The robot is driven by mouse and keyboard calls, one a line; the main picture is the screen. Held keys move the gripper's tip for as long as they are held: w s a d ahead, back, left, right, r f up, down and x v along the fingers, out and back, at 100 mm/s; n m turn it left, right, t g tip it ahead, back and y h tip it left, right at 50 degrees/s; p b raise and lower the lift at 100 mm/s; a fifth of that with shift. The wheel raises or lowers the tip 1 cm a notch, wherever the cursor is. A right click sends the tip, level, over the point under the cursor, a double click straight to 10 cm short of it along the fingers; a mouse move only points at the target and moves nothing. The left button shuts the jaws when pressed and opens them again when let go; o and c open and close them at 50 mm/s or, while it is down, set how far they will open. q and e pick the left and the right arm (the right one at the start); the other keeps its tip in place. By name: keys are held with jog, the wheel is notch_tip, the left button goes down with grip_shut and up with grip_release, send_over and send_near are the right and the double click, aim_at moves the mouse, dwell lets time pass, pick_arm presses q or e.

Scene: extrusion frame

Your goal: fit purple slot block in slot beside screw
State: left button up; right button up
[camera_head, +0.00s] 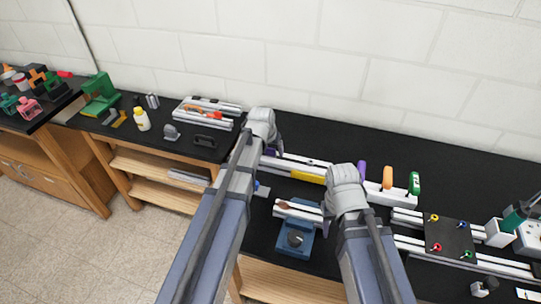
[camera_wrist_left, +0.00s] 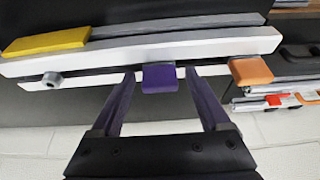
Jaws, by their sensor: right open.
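In the left wrist view, the purple slot block (camera_wrist_left: 159,78) sits at the near edge of a pale extrusion bar (camera_wrist_left: 200,47), over its slot line. A small grey screw (camera_wrist_left: 50,80) is on the same bar, left of the block with a gap between. My left gripper (camera_wrist_left: 159,78) is open, one finger on each side of the block, with gaps to both. How deep the block sits is unclear. In the head view, my left gripper (camera_head: 272,150) is over the bar, and its wrist hides the block. My right gripper (camera_head: 345,178) is open; its wrist hides its fingertips.
A yellow block (camera_head: 308,176) lies on the bar, and an orange block (camera_wrist_left: 250,70) is on it too. A blue vise-like fixture (camera_head: 296,238) stands in front. Purple, orange (camera_head: 387,177) and green handles stand behind my right wrist. A black plate with screws (camera_head: 449,236) lies right.

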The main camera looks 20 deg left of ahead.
aim_at(270, 149)
pick_arm(q)
grip_shut()
dwell(0.4)
jog(key=shift+r, duration=0.2)
pick_arm(e)
jog(key=shift+r, duration=0.15)
pick_arm(q)
notch_tip(270, 149, up, 10)
jog(key=p, duration=1)
jog(key=shift+f, duration=0.1)
pick_arm(e)
notch_tip(270, 149, up, 10)
pick_arm(q)
jog(key=shift+f, duration=0.15)
pick_arm(e)
jog(key=shift+f, duration=0.2)
